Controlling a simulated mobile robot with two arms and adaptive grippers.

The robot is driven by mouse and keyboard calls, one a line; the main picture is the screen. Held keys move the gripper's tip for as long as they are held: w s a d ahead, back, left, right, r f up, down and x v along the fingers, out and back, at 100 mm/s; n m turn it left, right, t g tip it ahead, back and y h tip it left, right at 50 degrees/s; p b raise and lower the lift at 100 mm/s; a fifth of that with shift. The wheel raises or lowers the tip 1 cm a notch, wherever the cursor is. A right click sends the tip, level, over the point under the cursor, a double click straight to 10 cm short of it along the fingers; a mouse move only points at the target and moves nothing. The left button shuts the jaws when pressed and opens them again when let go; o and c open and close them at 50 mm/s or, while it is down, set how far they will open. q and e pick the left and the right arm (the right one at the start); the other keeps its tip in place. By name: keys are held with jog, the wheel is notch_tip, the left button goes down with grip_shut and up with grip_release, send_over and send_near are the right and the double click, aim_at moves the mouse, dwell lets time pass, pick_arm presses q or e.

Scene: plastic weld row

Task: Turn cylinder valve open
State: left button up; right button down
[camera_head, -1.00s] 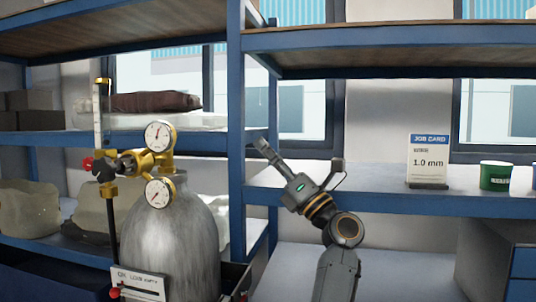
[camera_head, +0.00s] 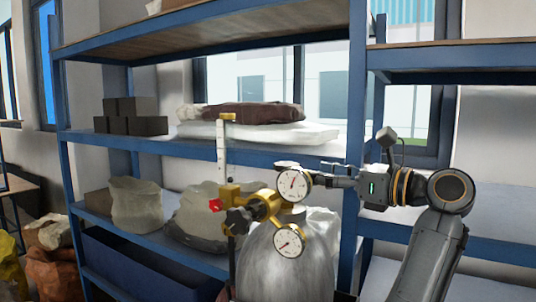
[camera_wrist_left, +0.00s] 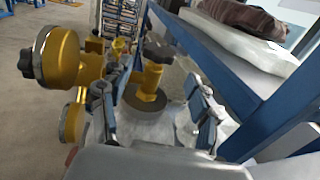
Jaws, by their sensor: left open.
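The grey gas cylinder (camera_head: 280,262) stands upright, its top behind a brass regulator (camera_head: 262,208) with two round gauges (camera_head: 292,182). A black knob (camera_head: 238,221) and a red knob (camera_head: 214,205) sit on the regulator's left. In the left wrist view, a brass cylinder valve (camera_wrist_left: 150,80) with a dark handwheel (camera_wrist_left: 158,50) rises from the cylinder top. My left gripper (camera_head: 322,179) is beside the upper gauge, which partly hides its tips. In its wrist view the open fingers (camera_wrist_left: 146,92) stand either side of the valve, with no clear contact. My right gripper is not in view.
Blue shelf uprights (camera_head: 354,130) and a shelf edge (camera_head: 200,151) stand close behind the cylinder. Sacks (camera_head: 135,205), dark boxes (camera_head: 138,125) and a white folded pile (camera_head: 255,133) lie on the shelves. A flow tube (camera_head: 226,150) rises left of the regulator.

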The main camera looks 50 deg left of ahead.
aim_at(275, 164)
pick_arm(q)
jog(key=a, duration=0.1)
jog(key=a+p, duration=0.1)
jog(key=a, duration=0.1)
jog(key=a+p, duration=0.1)
jog(key=a, duration=0.1)
jog(key=shift+s+a+r, duration=0.15)
jog(key=shift+s+r, duration=0.15)
jog(key=shift+s, duration=0.1)
jog(key=a+p, duration=0.1)
jog(key=a, duration=0.3)
jog(key=a+p, duration=0.1)
jog(key=a, duration=0.1)
jog(key=shift+s+f+p, duration=0.2)
jog(key=shift+s+p, duration=0.15)
jog(key=shift+a, duration=0.25)
jog(key=shift+a+f, duration=0.1)
jog(key=shift+a, duration=0.1)
jog(key=c, duration=1)
jog(key=shift+a, duration=0.1)
jog(key=shift+c, duration=0.4)
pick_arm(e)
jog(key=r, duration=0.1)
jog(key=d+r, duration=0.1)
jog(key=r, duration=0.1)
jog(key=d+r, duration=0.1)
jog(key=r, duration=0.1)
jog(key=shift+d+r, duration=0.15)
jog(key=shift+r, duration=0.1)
